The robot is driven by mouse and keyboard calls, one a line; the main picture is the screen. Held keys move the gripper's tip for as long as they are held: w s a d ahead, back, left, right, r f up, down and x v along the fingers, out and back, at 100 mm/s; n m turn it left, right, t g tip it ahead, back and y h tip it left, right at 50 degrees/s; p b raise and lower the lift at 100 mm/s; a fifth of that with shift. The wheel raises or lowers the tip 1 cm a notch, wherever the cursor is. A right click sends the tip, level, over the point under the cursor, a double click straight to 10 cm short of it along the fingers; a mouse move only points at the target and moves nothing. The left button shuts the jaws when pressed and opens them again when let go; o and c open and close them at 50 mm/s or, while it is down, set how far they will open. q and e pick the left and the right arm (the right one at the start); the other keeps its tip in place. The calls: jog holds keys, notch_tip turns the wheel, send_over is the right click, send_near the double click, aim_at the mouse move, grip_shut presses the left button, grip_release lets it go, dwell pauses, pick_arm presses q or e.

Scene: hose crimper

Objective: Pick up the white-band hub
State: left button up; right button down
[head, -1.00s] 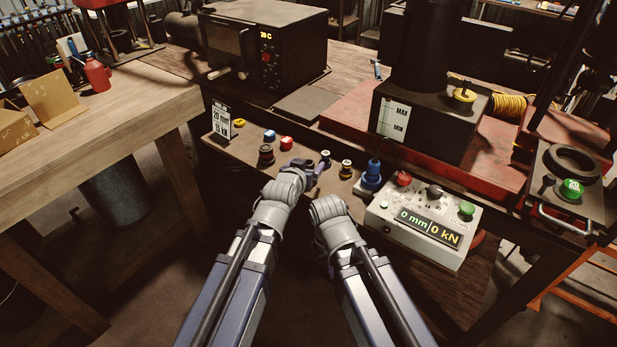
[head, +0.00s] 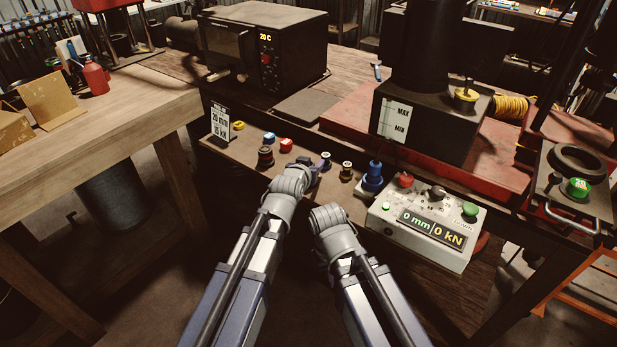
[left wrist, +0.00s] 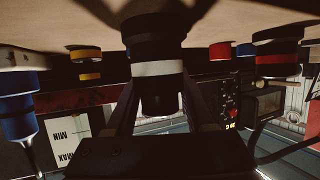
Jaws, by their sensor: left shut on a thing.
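The white-band hub (left wrist: 158,68) is dark with a pale band and sits between the two fingers of my left gripper (left wrist: 158,100) in the left wrist view. The fingers are shut on it. In the head view my left gripper (head: 308,168) is over the front shelf, and the small hub (head: 325,160) shows just past its tip. I cannot tell whether the hub is clear of the shelf. My right gripper (head: 328,214) is lower and nearer; its fingers are hidden by its own wrist.
A yellow-band hub (head: 346,171) and a blue knob fixture (head: 372,179) stand to the right. A red-band hub (head: 265,156) and red (head: 286,145), blue (head: 269,137) and yellow (head: 238,126) caps lie left. The control box (head: 425,228) is at front right.

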pick_arm(q)
grip_shut()
dwell(0.4)
jog(key=shift+r, duration=0.15)
notch_tip(320, 180, up, 10)
jog(key=p, duration=1)
